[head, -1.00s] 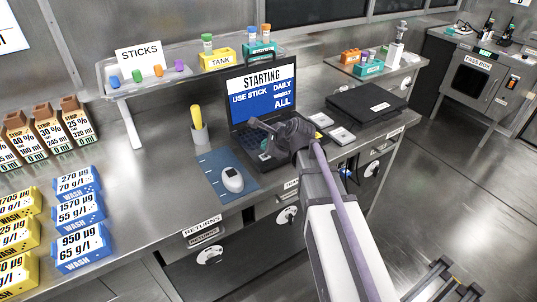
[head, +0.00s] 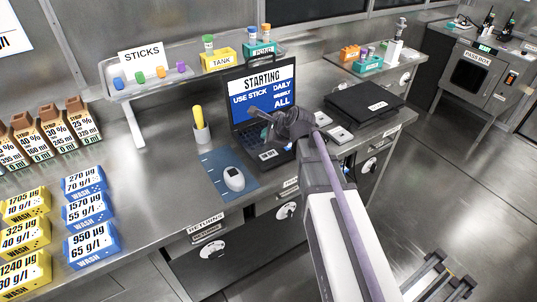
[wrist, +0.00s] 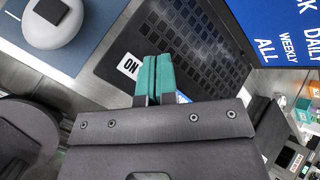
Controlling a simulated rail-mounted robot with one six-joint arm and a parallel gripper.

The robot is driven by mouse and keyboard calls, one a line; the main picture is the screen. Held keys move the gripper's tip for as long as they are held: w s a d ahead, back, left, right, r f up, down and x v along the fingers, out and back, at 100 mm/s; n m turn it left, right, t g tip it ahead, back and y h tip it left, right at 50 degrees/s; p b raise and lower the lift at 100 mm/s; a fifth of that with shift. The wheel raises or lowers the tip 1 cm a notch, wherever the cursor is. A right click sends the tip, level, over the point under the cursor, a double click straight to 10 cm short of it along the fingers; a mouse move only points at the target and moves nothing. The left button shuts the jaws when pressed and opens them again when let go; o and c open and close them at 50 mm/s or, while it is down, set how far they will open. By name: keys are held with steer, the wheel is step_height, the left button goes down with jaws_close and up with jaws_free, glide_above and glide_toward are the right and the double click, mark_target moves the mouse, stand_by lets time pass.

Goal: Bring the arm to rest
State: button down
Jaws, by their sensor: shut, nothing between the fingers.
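My arm reaches up from the lower right in the head view. My gripper (head: 262,117) is over the laptop (head: 262,95) on the steel bench, in front of its lit screen. In the wrist view my gripper (wrist: 153,62) shows two green fingertips pressed together with nothing between them. They appear above the laptop's dark keyboard (wrist: 190,35), near a white label reading "ON". I cannot tell the exact height of the fingers above the keys.
A white rounded device (head: 234,179) lies on a blue mat (head: 214,165). A black case (head: 365,103) lies right of the laptop. Wash boxes (head: 90,210) stand at left. The left bench middle is clear.

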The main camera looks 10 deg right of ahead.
steer(key=shift+s+f+n, duration=0.1)
steer(key=shift+s+n, duration=0.05)
steer(key=shift+n, duration=0.45)
steer(key=s+f+n+g+h+p, duration=0.1)
steer(key=s+n+g+h+p, duration=0.2)
steer(key=s+n+g, duration=0.5)
steer(key=s+n+h, duration=0.1)
steer(key=s+n, duration=1)
steer(key=s, duration=0.2)
steer(key=shift+d+f+n+h, duration=0.25)
steer(key=shift+f+n+h, duration=0.05)
steer(key=shift+f+n, duration=0.1)
